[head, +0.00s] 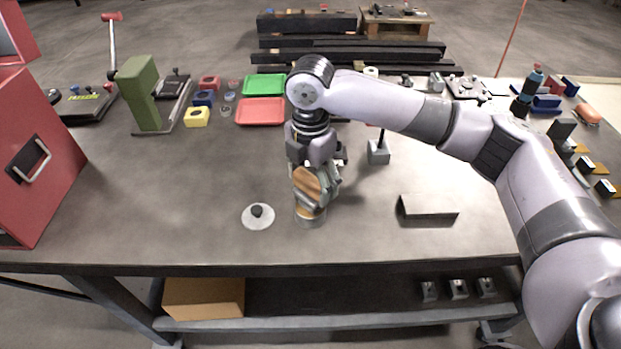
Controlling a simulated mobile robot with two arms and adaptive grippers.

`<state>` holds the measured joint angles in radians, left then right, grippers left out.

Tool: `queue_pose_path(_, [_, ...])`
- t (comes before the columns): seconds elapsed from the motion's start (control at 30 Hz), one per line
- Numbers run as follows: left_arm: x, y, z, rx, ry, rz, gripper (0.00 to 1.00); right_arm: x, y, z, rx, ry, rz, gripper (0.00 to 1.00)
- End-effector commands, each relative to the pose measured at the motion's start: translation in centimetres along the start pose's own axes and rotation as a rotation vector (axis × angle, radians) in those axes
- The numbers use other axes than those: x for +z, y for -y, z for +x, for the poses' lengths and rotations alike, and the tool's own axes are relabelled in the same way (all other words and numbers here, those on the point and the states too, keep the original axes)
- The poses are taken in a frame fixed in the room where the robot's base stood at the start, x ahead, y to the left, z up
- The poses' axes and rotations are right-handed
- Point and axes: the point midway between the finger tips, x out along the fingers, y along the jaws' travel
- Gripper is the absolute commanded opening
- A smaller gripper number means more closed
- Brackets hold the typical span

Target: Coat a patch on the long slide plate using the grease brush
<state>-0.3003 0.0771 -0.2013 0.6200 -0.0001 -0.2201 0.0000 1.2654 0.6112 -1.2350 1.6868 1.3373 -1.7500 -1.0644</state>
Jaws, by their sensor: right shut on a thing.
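My right gripper (318,188) points down over the front middle of the bench. It is shut on a brown wooden-looking piece, which I take to be the grease brush (305,184). The lower end of the brush is at a small round pot (310,218); whether the bristles are inside it is hidden. A pale round lid with a dark knob (258,216) lies just left of the pot. A grey flat-topped block (428,207), possibly the slide plate, lies to the right, apart from the gripper. My left gripper is not in view.
A red cabinet (50,165) stands at the left edge. A green press (143,95), a green tray (264,85) and a red tray (260,111) stand behind. A small grey stand (378,152) is right of the gripper. The bench front left is clear.

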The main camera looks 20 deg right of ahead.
Motion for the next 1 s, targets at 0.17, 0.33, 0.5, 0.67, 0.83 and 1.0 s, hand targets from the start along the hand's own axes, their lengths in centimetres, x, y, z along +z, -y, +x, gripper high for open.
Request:
queue_pose_path(0.17, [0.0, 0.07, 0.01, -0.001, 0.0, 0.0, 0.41, -0.01, -0.01, 0.23, 0.0, 0.0, 0.0, 0.48])
queue_pose_path(0.33, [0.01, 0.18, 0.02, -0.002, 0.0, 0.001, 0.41, -0.01, -0.01, 0.44, 0.0, 0.0, 0.0, 0.48])
queue_pose_path(0.5, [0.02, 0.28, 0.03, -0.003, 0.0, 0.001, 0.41, -0.01, -0.01, 0.66, 0.0, 0.0, 0.0, 0.48])
queue_pose_path(0.67, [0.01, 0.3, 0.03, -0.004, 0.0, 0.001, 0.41, 0.0, -0.01, 0.76, 0.0, 0.0, 0.0, 0.48])
queue_pose_path(0.83, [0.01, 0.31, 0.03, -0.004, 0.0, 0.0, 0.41, -0.01, -0.01, 0.75, 0.0, 0.0, 0.0, 0.48])
queue_pose_path(1.0, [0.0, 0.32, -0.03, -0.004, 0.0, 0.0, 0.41, -0.01, -0.01, 0.73, 0.0, 0.0, 0.0, 0.48])
